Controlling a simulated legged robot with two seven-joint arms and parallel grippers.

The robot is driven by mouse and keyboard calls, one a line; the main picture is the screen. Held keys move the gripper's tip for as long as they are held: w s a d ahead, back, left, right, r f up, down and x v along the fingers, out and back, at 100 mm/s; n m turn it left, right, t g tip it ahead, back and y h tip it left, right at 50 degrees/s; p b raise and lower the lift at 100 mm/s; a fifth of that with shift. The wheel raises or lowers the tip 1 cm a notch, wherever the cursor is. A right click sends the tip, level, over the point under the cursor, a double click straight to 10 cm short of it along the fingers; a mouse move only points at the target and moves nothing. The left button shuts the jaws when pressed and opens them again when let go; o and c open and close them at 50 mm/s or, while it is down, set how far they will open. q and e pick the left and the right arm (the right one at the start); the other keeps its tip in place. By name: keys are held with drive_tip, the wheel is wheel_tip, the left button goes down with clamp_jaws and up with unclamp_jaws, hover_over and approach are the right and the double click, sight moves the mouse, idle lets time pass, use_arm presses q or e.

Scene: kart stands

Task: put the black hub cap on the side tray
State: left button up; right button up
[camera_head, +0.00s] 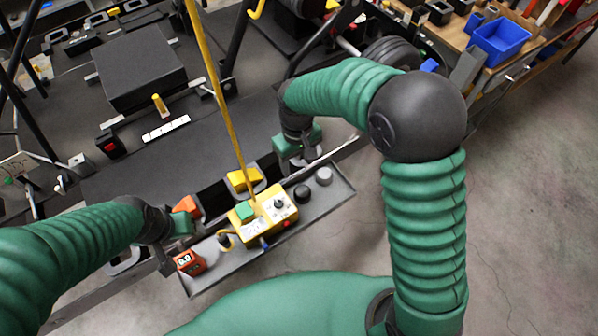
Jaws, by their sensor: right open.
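A small round black cap (302,193), which looks like the black hub cap, sits in the right part of a long grey tray (228,263) along the front edge of the kart stand. A similar grey cap (323,176) stands beside it, up and to the right. My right gripper (299,165) is open and empty, pointing down at the tray's back edge, just behind the two caps and apart from them. My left gripper (168,258) is by the tray's left end; its fingers are dark and partly hidden, so its opening is unclear.
A yellow control box (264,217) with a yellow cable rising from it fills the tray's middle. An orange-red block (189,263) stands at the left end. Yellow (243,180) and orange (187,206) pieces lie behind. A blue bin (499,42) is on the right bench.

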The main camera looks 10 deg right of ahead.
drive_tip(key=s+d+r+m+t, duration=0.2)
drive_tip(key=s+d+m, duration=0.2)
drive_tip(key=s+d, duration=0.5)
drive_tip(key=s, duration=0.4)
drive_tip(key=shift+t, duration=0.3)
drive_tip(key=shift+d, duration=0.1)
